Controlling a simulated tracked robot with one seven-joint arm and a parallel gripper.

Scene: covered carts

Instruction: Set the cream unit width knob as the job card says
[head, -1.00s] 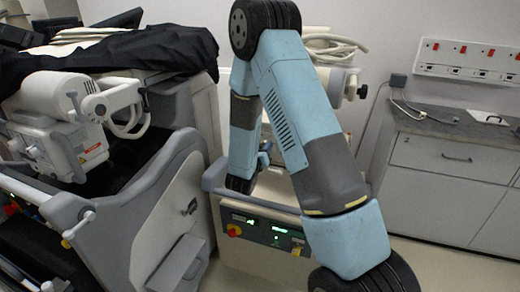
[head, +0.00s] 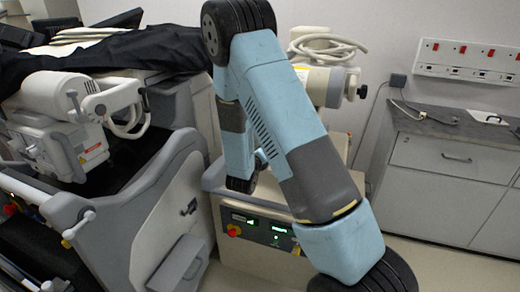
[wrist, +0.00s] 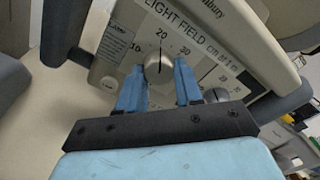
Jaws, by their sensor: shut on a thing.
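In the wrist view, a round light knob (wrist: 158,69) with a dark pointer line sits on a grey panel marked "LIGHT FIELD cm at 1 m". Its scale shows 10, 20 and 30, and the line points close to 20. My gripper (wrist: 159,75) is shut on this knob, one blue finger on each side. A second knob (wrist: 216,95) lies to the lower right, partly hidden by the right finger. In the head view, the cream unit (head: 252,258) stands behind my arm, which hides much of it. I cannot make out a job card.
A large grey machine (head: 150,215) with a black cover (head: 110,55) stands close on the left of the cream unit. A grey cabinet (head: 445,185) is at the right. Coiled hose (head: 325,47) hangs above the cream unit's tube head (head: 325,85).

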